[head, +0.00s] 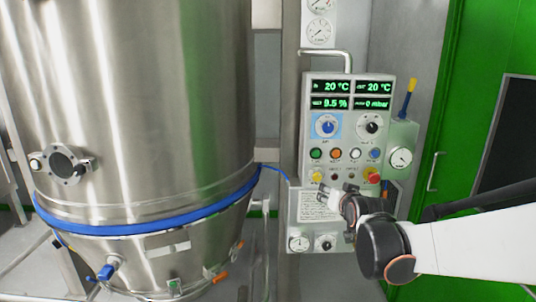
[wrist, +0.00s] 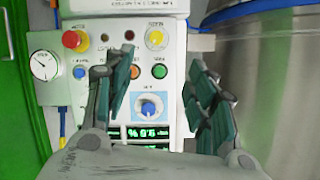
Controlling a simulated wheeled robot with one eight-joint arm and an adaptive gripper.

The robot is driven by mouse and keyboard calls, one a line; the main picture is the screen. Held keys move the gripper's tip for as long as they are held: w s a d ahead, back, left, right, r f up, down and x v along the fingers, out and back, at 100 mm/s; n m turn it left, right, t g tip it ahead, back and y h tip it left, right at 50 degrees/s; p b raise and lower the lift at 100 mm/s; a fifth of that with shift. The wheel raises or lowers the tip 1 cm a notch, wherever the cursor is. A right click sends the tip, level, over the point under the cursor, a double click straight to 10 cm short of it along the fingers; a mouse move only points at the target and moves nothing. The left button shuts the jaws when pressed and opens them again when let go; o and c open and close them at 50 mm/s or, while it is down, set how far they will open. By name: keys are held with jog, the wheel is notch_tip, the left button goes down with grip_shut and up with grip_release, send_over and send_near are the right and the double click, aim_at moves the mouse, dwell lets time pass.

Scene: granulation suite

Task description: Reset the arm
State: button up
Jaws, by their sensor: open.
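My gripper (head: 336,196) is in front of the lower part of the control panel (head: 311,130) in the head view, with my white and black arm reaching in from the right. In the wrist view my gripper (wrist: 160,72) is open, its two dark green finger pads apart with nothing between them. The panel (wrist: 178,60) shows there upside down. I cannot tell whether any finger touches the panel.
A large steel vessel (head: 140,100) with a blue band (head: 150,230) fills the left. A red knob on yellow (head: 371,175) and a round gauge (head: 401,158) sit near my gripper. A green door (head: 480,110) with a handle (head: 437,171) stands at the right.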

jog(key=s+f+n+g, duration=0.1)
jog(key=s+f+g, duration=0.2)
jog(key=s, duration=1.4)
jog(key=s+f+n+g, duration=0.1)
jog(key=s+f+g, duration=0.2)
jog(key=s, duration=1.5)
jog(key=shift+d+n+g, duration=0.2)
jog(key=shift+n+g, duration=0.1)
jog(key=shift+g, duration=0.1)
jog(key=shift+c, duration=0.2)
